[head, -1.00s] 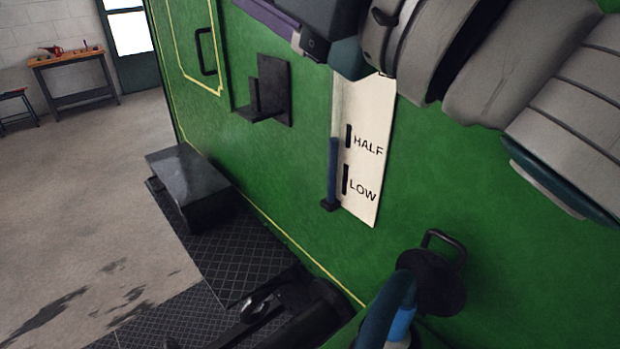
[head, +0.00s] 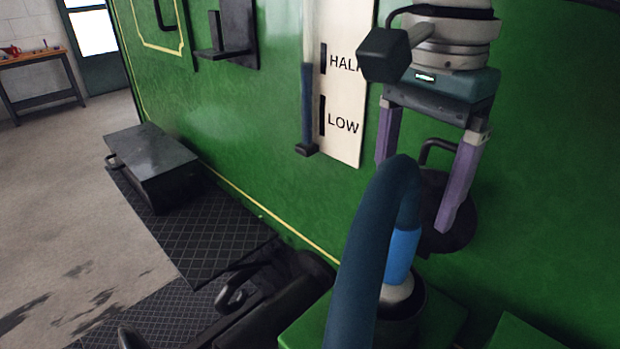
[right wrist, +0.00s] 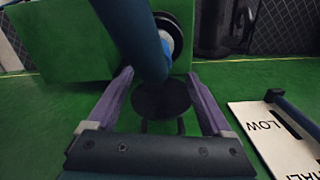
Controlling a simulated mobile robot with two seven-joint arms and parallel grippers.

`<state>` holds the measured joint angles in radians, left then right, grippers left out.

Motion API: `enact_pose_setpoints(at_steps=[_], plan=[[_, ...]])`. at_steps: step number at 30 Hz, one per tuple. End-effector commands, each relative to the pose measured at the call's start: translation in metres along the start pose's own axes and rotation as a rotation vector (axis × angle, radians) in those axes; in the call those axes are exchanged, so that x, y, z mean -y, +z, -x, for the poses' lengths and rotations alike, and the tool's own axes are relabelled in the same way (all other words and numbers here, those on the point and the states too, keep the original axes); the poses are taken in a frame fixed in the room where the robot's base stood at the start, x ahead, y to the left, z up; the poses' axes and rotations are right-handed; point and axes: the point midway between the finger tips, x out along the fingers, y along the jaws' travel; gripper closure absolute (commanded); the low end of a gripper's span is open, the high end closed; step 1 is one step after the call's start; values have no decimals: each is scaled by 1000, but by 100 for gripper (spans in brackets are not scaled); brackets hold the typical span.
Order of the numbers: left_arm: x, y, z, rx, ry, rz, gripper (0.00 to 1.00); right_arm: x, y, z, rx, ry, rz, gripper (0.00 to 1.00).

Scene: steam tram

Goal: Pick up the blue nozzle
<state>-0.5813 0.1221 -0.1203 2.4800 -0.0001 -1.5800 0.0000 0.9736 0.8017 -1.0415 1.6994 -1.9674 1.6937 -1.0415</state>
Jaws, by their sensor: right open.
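The blue nozzle (head: 402,257) shows as a light blue sleeve on a pale collar, standing in a dark round opening. A thick dark blue hose (head: 365,245) arches up from its top and partly covers it. My right gripper (head: 418,190) is open and empty, its purple fingers pointing down above the nozzle and behind the top of the hose. In the right wrist view the hose (right wrist: 140,38) runs towards the space between the open fingers (right wrist: 160,76); only a sliver of blue nozzle (right wrist: 167,47) shows beside it. My left gripper is not in view.
Behind the fingers, a round black cap with a handle (head: 455,225) sits on the green wall (head: 560,190). A HALF/LOW gauge plate (head: 344,95) is to the left. Black fittings (head: 255,295) and a black step box (head: 155,165) are lower left.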

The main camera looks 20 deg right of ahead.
Motion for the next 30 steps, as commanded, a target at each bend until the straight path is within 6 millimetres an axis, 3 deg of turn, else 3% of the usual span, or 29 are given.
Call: enact_pose_setpoints(at_steps=[3,10,17,25,30], plan=[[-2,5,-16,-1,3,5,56,-1,1,-26,2,2,1,16],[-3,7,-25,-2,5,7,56,-1,4,-45,5,1,0,16],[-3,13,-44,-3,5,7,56,-3,7,-83,7,0,-1,16],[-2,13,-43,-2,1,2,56,-3,7,-84,7,-1,0,16],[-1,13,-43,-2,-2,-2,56,-2,7,-84,7,-1,0,35]])
